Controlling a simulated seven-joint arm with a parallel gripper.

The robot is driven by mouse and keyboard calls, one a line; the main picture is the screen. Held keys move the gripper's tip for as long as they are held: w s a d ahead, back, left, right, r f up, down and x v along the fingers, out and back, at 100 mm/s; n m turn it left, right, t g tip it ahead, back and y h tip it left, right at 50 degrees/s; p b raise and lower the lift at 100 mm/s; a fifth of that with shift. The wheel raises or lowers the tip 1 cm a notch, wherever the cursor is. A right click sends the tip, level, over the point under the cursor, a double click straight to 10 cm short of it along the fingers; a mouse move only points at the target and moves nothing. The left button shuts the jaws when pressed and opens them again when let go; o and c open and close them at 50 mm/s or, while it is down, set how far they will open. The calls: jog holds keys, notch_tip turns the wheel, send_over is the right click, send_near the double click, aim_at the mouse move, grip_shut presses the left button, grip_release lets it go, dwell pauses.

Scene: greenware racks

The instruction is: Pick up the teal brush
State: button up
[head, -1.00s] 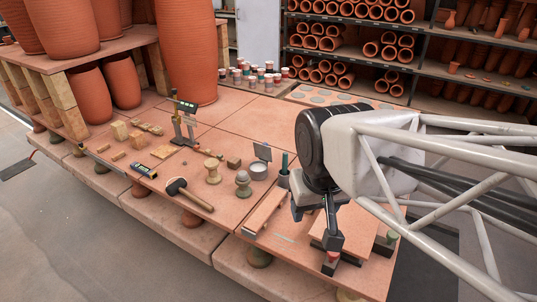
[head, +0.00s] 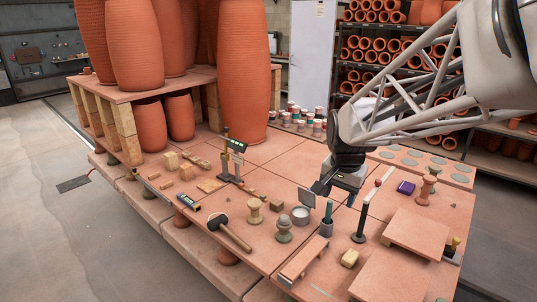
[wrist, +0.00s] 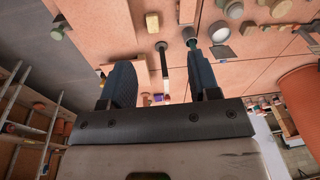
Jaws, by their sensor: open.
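The teal brush (head: 327,212) stands upright in a small grey cup (head: 326,229) near the middle of the bench in the head view. In the wrist view its dark teal end (wrist: 190,36) shows at the top, just beyond the right finger. My gripper (head: 338,193) hangs above and behind the brush in the head view, apart from it. In the wrist view my gripper (wrist: 162,85) has its two blue fingers wide apart, with nothing held between them.
A grey bowl (head: 301,215) and an upright dark card (head: 307,198) stand left of the cup. A black stand (head: 360,228) is to its right. A mallet (head: 232,233), turned clay pieces and raised boards (head: 418,232) are nearby. Tall clay vessels (head: 253,75) stand behind left.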

jog(key=w+d+f+m, duration=0.2)
jog(key=w+f, duration=0.1)
jog(key=w, duration=0.4)
jog(key=w+d+f+m, duration=0.2)
jog(key=w+f+m, duration=0.15)
jog(key=w, duration=0.35)
jog(key=m+g, duration=0.2)
jog(key=m, duration=0.3)
send_near(330, 202)
jog(key=shift+n, duration=0.25)
jog(key=f, duration=0.5)
jog(key=shift+s+d, duration=0.1)
jog(key=shift+s, duration=0.15)
jog(key=shift+w+d+f, duration=0.15)
jog(key=shift+w+f, duration=0.15)
jog(key=shift+f, duration=0.15)
jog(key=shift+f, duration=1.3)
jog(key=shift+f, duration=2.6)
